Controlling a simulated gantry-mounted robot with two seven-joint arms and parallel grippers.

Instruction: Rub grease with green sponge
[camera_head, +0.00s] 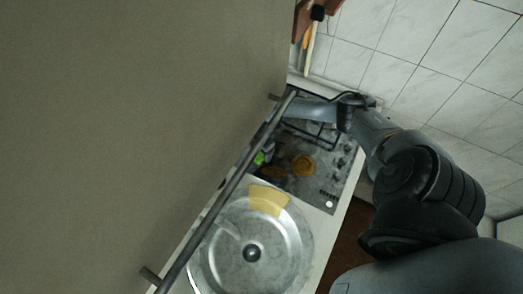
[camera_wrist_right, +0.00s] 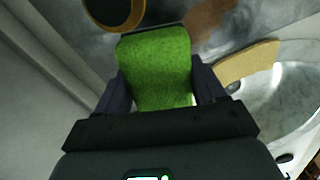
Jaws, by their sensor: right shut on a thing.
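The green sponge (camera_wrist_right: 155,68) is held between the two fingers of my right gripper (camera_wrist_right: 162,85) in the right wrist view. A small bit of the green sponge (camera_head: 260,158) shows in the head view, partly hidden by the long bar. A brown patch, which looks like grease (camera_wrist_right: 212,18), lies on the metal hob surface beyond the sponge, up and to the right in the wrist view. I cannot tell whether the sponge touches the surface. My left gripper is in neither view.
A round sink (camera_head: 225,262) lies beside the hob (camera_head: 325,180), with a yellow wedge-shaped piece (camera_head: 268,200) at its rim. An orange-brown round piece (camera_head: 303,165) is on the hob. A long bar (camera_head: 215,208) and a large grey panel (camera_head: 130,120) block the left.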

